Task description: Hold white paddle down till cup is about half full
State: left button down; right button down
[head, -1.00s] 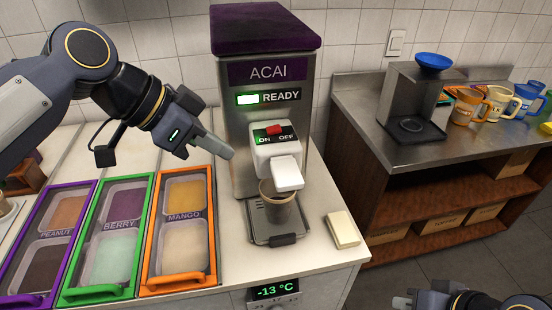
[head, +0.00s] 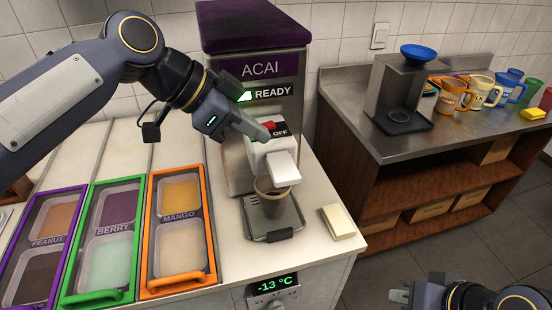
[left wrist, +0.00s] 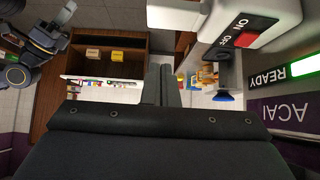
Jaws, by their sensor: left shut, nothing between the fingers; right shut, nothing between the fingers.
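The acai machine (head: 262,70) stands on the counter with a lit READY sign. Its white paddle (head: 285,168) juts out below the ON/OFF switch (head: 279,130). The brown cup (head: 268,197) stands upright under the paddle on the drip tray (head: 290,222); its fill level cannot be made out. My left gripper (head: 262,134) is shut and empty, its fingertips in front of the switch, above and left of the paddle. In the left wrist view the fingers (left wrist: 160,84) are together, with the red switch (left wrist: 249,38) nearby. My right gripper (head: 399,293) is shut at the lower right, far from the machine.
A pale yellow block (head: 338,222) lies right of the drip tray. Topping trays, such as the mango tray (head: 180,285), fill the counter's left. A steel side table (head: 350,125) at the right holds a dispenser with a blue bowl (head: 425,53) and several mugs.

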pick_arm(q)
send_over(276, 179)
jog(key=w, duration=0.1)
jog(key=f, duration=0.4)
jog(key=shift+w+d, duration=0.1)
jog(key=shift+w, duration=0.1)
notch_tip(276, 179, down, 2)
jog(key=shift+f, duration=0.85)
jog(key=f+m+t+b, duration=0.1)
jog(key=b, duration=0.3)
jog(key=s+f+t+b, duration=0.1)
jog(key=t+b, duration=0.1)
jog(key=b, duration=0.2)
jog(key=shift+f+m+y, duration=0.4)
jog(key=shift+s+f+b, duration=0.1)
jog(key=shift+f+b, duration=0.1)
jog(key=shift+b, duration=0.25)
